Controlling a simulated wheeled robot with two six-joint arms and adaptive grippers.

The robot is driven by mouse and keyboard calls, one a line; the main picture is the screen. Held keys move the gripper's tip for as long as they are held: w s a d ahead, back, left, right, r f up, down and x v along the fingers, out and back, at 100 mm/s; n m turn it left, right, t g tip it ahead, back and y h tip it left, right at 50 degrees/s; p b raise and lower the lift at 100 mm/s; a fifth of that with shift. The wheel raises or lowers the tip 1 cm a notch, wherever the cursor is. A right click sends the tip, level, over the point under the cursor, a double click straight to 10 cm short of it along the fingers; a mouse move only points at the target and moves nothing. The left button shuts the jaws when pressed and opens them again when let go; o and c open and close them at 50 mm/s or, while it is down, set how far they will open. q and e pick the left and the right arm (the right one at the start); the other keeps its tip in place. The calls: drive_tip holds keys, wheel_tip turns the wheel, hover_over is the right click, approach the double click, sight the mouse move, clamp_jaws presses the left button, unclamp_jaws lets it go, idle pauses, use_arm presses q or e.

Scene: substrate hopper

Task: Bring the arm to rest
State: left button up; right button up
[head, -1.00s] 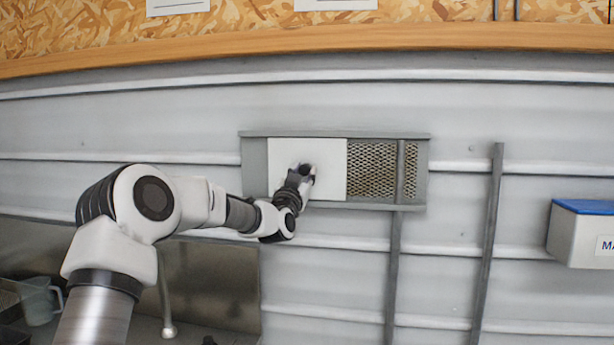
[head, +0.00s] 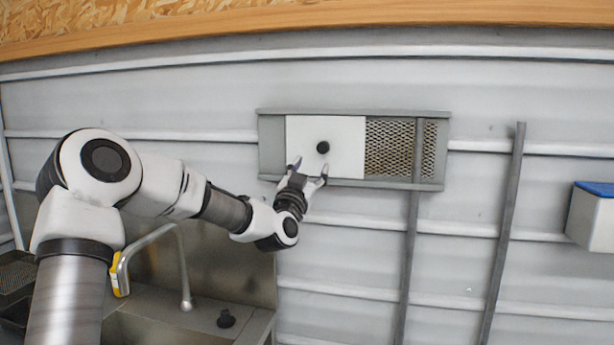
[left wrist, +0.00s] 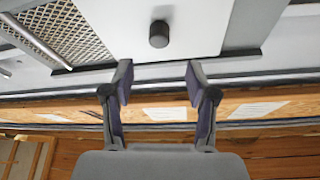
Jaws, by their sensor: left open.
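My left gripper (head: 308,168) is open and empty, just below a round black knob (head: 323,147) on a white sliding panel (head: 345,135). The fingers are apart from the knob. In the left wrist view the open fingers (left wrist: 159,85) have the knob (left wrist: 159,34) beyond and between them, with nothing held. The panel sits in a grey frame (head: 352,113) on the wall, with a mesh opening (head: 389,147) uncovered on its right. My right gripper is not in view.
Below the arm is a steel sink (head: 185,325) with a tap (head: 182,265). Grey vertical bars (head: 504,220) run down the wall to the right. A white box with a blue lid (head: 594,215) is at the far right. The wall between is clear.

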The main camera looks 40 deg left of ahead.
use_arm(q)
drive_tip(key=v, duration=0.3)
drive_tip(key=shift+f, duration=0.15)
drive_tip(key=shift+s, duration=0.1)
